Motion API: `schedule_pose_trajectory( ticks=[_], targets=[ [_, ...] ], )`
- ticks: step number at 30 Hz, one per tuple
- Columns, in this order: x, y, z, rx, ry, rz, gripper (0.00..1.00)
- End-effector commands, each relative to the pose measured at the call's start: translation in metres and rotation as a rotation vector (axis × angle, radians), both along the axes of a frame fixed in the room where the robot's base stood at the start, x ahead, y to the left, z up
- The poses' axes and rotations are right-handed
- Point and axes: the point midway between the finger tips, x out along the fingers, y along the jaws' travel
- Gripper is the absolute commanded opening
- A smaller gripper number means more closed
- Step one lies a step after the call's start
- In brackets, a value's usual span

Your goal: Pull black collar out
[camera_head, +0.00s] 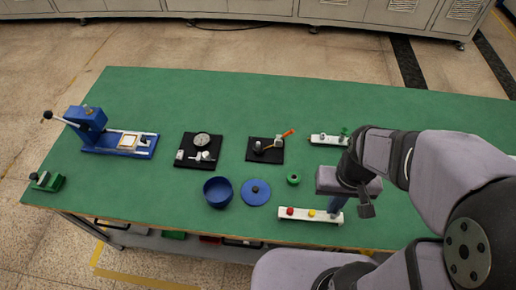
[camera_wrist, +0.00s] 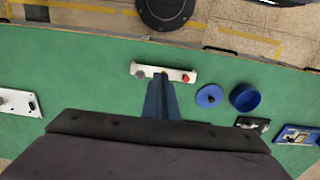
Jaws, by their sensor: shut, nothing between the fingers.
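In the wrist view my gripper (camera_wrist: 161,82) covers the strip's middle. There the strip (camera_wrist: 173,72) shows the red knob (camera_wrist: 186,78) on the right and a small dark grey knob (camera_wrist: 140,74) on the left. I cannot tell whether this dark knob is the black collar. Contact between fingertips and strip is unclear.
Behind are black plates with a gauge (camera_head: 202,140) and an orange-handled clamp (camera_head: 268,146). Another white strip (camera_head: 328,139) lies behind my arm.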

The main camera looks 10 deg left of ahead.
Motion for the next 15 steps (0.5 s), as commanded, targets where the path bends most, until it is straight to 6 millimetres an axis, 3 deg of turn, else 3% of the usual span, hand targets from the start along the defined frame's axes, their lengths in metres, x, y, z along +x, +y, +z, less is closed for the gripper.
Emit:
schedule_pose_trajectory(
  ticks=[2,5,9,11,15],
  targets=[
    [0.000,0.000,0.000,0.000,0.000,0.000,0.00],
    [0.001,0.000,-0.001,-0.001,-0.001,0.001,0.21],
    [0.019,0.005,-0.008,-0.008,-0.019,0.013,0.54],
    [0.035,0.010,-0.014,-0.015,-0.038,0.023,0.54],
    [0.091,0.033,-0.035,-0.030,-0.106,0.059,0.54]
  ],
)
